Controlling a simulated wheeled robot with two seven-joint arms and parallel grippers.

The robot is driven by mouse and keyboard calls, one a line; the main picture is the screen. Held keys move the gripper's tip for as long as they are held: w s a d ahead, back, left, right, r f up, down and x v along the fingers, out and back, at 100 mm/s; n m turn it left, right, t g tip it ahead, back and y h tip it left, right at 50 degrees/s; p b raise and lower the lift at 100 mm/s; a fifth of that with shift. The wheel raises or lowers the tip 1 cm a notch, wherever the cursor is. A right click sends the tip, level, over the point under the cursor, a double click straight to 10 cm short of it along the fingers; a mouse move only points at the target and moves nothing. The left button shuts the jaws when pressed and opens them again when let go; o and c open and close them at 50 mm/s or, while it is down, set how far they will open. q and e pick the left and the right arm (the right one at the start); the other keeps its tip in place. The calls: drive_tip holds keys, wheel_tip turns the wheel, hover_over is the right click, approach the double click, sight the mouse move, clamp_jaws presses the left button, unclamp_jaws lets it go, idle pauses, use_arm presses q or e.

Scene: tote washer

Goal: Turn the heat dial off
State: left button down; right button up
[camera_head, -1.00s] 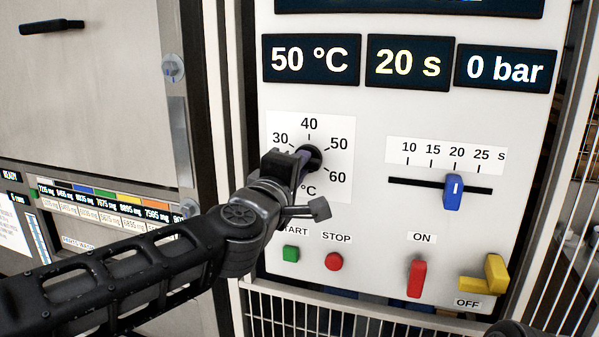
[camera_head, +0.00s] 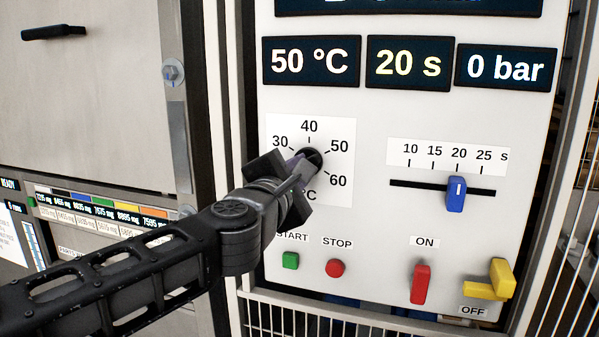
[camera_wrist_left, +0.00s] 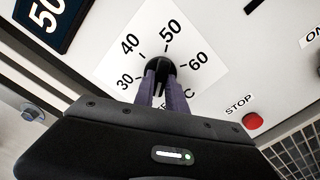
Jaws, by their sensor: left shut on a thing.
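The heat dial (camera_head: 312,157) is a dark round knob on a white scale plate marked 30, 40, 50, 60 and °C. The display (camera_head: 311,62) above it reads 50 °C. My left gripper (camera_head: 302,165) is shut on the dial and hides part of it and of the scale's lower left. In the left wrist view both fingers (camera_wrist_left: 162,90) close on the dial (camera_wrist_left: 160,68), which is partly covered by them. Where the dial's pointer stands is hard to tell. My right gripper is not in view.
A blue slider (camera_head: 456,194) stands near 20 s. Below are a green START button (camera_head: 291,260), a red STOP button (camera_head: 335,268), a red ON switch (camera_head: 420,284) and a yellow handle (camera_head: 492,281) by OFF. A wire grille runs below the panel.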

use_arm(q)
drive_tip(key=shift+f, duration=0.1)
drive_tip(key=c, duration=1.4)
unclamp_jaws()
drive_tip(key=shift+o, duration=0.2)
drive_tip(key=v, duration=0.7)
drive_tip(key=shift+s, duration=0.35)
drive_tip(key=shift+a, duration=0.1)
